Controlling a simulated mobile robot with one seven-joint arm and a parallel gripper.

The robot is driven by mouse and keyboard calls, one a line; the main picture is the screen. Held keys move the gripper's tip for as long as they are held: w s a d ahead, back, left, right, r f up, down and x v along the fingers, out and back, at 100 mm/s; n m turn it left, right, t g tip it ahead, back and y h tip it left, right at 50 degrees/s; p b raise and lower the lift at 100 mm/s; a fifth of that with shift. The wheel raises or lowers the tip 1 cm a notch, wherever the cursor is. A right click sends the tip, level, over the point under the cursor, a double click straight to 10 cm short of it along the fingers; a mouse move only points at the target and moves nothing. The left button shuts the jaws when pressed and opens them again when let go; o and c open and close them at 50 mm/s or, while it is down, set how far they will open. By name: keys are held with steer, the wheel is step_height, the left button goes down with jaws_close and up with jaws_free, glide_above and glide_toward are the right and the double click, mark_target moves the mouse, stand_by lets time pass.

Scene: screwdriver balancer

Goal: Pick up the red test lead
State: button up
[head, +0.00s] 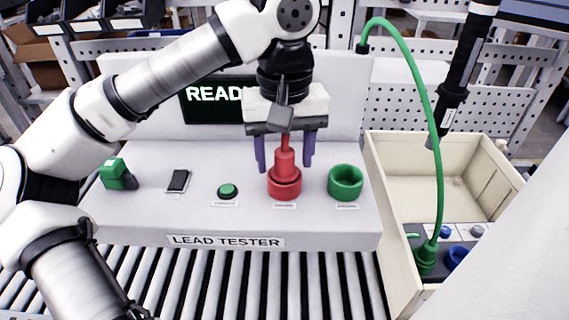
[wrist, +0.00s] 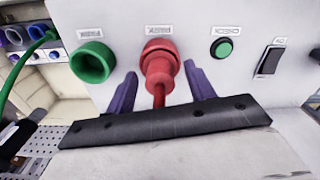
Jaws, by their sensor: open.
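The red test lead (head: 285,163) stands upright in the red park socket (head: 285,186) on the lead tester's (head: 150,220) top. It also shows in the wrist view (wrist: 158,75), with its red cable running toward my gripper. My gripper (head: 285,160) is open above the socket, one purple finger on each side of the lead. In the wrist view, the fingers (wrist: 160,85) flank the red plug with a gap on both sides. The upper part of the red cable is hidden behind my gripper in the head view.
An empty green socket (head: 345,183) is right of the red one. A green button (head: 228,190), a black switch (head: 178,181) and a green block (head: 116,174) are to the left. The screen reads READY.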

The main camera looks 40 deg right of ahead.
mark_target(284, 150)
steer(key=c, duration=1.1)
step_height(284, 150, up, 10)
steer(key=shift+f+b, duration=0.1)
steer(key=shift+b, duration=0.3)
